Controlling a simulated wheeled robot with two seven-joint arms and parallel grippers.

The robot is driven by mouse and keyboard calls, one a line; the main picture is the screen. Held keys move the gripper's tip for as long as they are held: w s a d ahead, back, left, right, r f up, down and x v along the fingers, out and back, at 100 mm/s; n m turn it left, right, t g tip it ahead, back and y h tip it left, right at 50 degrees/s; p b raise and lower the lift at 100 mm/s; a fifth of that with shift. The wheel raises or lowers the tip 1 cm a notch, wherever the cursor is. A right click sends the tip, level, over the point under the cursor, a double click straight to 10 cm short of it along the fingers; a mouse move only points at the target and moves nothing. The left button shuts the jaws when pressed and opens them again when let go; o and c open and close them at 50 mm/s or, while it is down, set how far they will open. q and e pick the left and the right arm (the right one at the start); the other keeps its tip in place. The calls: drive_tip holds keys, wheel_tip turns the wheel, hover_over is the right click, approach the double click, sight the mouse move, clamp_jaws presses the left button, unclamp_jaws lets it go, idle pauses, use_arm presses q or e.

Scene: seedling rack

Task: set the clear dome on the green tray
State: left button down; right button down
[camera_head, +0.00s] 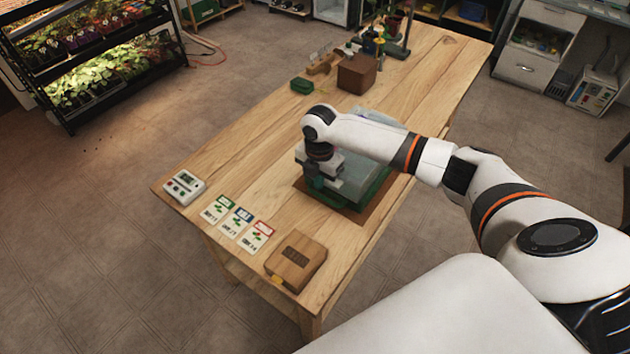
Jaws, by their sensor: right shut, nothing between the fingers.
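The green tray (340,201) lies on a brown mat near the middle of the wooden table. The clear dome (362,178) shows as a pale see-through box over the tray, partly covered by my right arm. It looks to be on the tray, but I cannot tell whether its rim sits fully down all round. My right gripper (316,186) points down at the left end of the dome and tray, close to them. It is shut with nothing held. Whether its fingertips touch the dome or tray is unclear. My left gripper is out of view.
A brown mat (378,209) extends past the tray. A wooden box (296,260), several seed cards (238,222) and a white meter (184,187) occupy the near end. A brown block (357,73) and small green box (302,85) stand farther back. The table's left middle is clear.

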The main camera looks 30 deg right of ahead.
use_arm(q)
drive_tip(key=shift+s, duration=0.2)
use_arm(e)
drive_tip(key=d, duration=0.1)
drive_tip(key=w+d, duration=0.1)
drive_tip(key=shift+w+d, duration=0.1)
drive_tip(key=shift+d, duration=0.2)
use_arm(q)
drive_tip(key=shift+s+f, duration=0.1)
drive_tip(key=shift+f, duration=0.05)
